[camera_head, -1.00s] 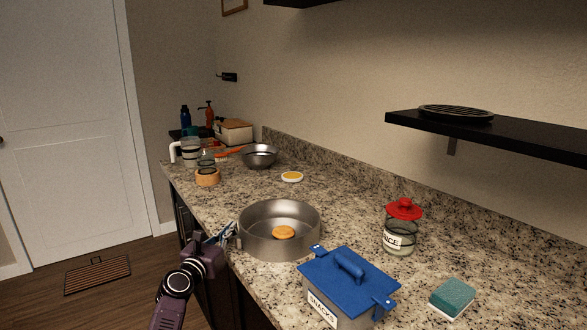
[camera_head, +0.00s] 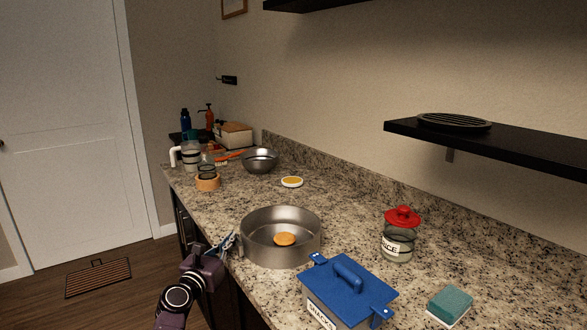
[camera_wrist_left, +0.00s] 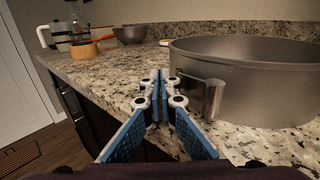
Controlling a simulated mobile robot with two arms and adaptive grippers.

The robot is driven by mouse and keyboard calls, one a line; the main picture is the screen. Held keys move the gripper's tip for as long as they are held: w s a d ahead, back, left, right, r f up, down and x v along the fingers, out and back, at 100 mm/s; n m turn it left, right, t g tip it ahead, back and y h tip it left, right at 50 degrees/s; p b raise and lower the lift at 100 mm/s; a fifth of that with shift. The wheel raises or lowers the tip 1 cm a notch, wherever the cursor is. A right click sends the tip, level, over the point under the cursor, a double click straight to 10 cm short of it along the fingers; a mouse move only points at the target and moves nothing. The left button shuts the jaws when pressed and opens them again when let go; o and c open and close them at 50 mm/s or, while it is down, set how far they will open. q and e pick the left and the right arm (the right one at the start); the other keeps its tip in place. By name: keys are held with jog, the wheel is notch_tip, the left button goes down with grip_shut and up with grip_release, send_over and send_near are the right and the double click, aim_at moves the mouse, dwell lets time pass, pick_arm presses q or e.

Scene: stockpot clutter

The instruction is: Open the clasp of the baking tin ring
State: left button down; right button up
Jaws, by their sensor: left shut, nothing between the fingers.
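The baking tin ring (camera_head: 305,247) is a round grey metal ring on the granite counter, with a small round golden-brown item (camera_head: 285,239) inside it. In the left wrist view the ring (camera_wrist_left: 260,92) fills the right side. Its clasp (camera_wrist_left: 202,95) shows there as a metal lever plate standing on the near wall. My left gripper (camera_head: 229,240) is at the counter's front edge, left of the ring. In the left wrist view its blue fingertips (camera_wrist_left: 160,82) are together with nothing between them, just left of the clasp. My right gripper is in neither view.
A grey box with a blue lid (camera_head: 350,285) stands close at the ring's near right. A red-lidded jar (camera_head: 399,240) and a sponge (camera_head: 450,305) are further right. A metal bowl (camera_head: 260,161) and small dish (camera_head: 291,182) lie behind.

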pick_arm(q)
jog(key=shift+a+p+v, duration=0.15)
jog(key=shift+p+v, duration=0.55)
jog(key=shift+v, duration=0.6)
jog(key=shift+a+p+v, duration=0.15)
jog(key=shift+p+v, duration=0.5)
jog(key=shift+v, duration=0.65)
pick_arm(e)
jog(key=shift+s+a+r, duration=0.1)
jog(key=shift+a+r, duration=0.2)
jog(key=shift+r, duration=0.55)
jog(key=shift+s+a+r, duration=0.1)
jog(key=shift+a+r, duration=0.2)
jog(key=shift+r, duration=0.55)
